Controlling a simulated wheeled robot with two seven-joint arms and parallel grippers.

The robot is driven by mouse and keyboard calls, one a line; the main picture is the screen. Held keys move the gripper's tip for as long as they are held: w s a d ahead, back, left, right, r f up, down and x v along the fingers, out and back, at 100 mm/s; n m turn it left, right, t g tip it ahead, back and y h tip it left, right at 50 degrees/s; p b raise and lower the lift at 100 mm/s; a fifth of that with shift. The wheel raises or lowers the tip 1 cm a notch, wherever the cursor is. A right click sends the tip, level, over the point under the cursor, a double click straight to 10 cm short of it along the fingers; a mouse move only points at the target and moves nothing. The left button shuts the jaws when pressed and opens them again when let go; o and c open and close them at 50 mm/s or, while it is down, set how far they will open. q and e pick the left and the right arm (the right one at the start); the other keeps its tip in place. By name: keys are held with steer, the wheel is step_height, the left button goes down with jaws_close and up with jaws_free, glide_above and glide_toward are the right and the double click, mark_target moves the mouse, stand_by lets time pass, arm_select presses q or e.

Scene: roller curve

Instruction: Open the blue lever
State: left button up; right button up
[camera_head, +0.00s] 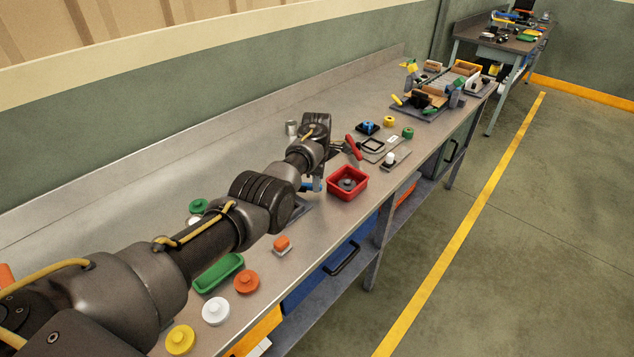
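My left arm reaches in from the left over the workbench. Its gripper (319,177) points down toward a small blue part (307,187), which looks like the blue lever. The arm and gripper hide most of it and of the grey plate (303,205) beneath. I cannot tell whether the fingers touch the lever or whether they are open. A red lever (353,147) stands tilted just right of the gripper. My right gripper is out of view.
A red bin (347,183) with a dark grey part stands close right of the gripper. A green tray (218,272) and several coloured knobs lie near the front edge. A metal can (291,128) stands behind the arm. A blue drawer (330,262) is under the bench.

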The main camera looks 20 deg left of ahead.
arm_select(q)
steer(key=shift+o, duration=1.1)
steer(key=shift+f, duration=0.1)
step_height(320, 180, up, 11)
steer(key=b, duration=0.1)
steer(key=shift+b, duration=0.35)
steer(key=shift+f, duration=0.15)
